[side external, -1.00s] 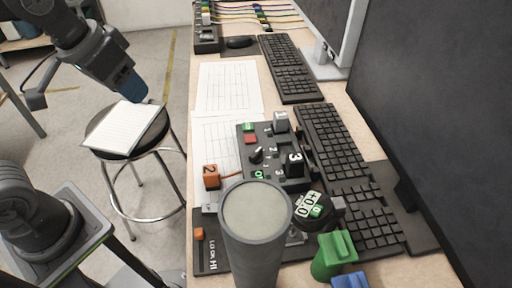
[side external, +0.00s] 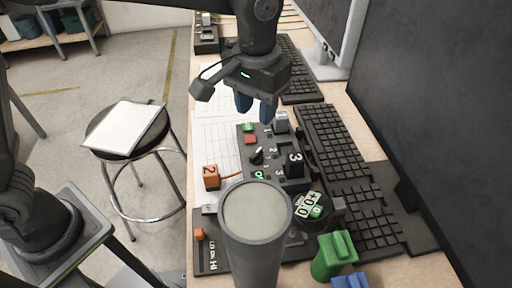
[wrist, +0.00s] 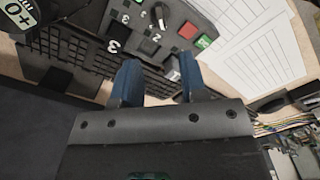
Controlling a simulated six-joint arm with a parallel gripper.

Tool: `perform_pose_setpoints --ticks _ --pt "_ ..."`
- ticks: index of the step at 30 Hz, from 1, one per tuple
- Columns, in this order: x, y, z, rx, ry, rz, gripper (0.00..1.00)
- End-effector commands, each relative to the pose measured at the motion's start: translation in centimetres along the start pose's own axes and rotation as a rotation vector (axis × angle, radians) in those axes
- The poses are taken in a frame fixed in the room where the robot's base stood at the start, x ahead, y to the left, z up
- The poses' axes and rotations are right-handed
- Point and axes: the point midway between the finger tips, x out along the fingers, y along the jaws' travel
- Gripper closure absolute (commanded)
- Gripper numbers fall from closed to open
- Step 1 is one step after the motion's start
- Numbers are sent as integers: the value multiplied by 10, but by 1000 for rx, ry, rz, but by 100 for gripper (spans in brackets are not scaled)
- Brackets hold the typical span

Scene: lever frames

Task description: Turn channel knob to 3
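The dark control box (side external: 244,145) lies on the desk with a small knob (side external: 257,155) beside printed digits. In the wrist view the knob (wrist: 158,17) has a light pointer bar, with digits around it; its exact setting is too small to tell. My gripper (side external: 255,106) hangs above the far end of the box, blue fingers pointing down, apart from the knob. In the wrist view my gripper (wrist: 158,68) shows a gap between the fingers and nothing held. The knob is in clear view beyond the fingertips.
A black lever marked 3 (side external: 294,165) and a grey one (side external: 281,122) rise from the box's right side. An orange block marked 2 (side external: 211,175) stands left. A tall grey cylinder (side external: 254,245) is in front. Keyboards (side external: 332,140) and a monitor (side external: 335,45) line the right.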

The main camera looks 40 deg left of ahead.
Motion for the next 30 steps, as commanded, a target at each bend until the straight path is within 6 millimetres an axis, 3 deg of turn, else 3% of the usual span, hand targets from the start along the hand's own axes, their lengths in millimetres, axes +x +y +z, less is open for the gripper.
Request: perform_pose_setpoints --ticks 9,15,21,30 --pt "67 -1 0 0 -4 -2 61" --pt "97 -1 0 0 -1 -1 61" --pt "111 -1 0 0 0 0 61" --pt "112 -1 0 0 1 0 62"
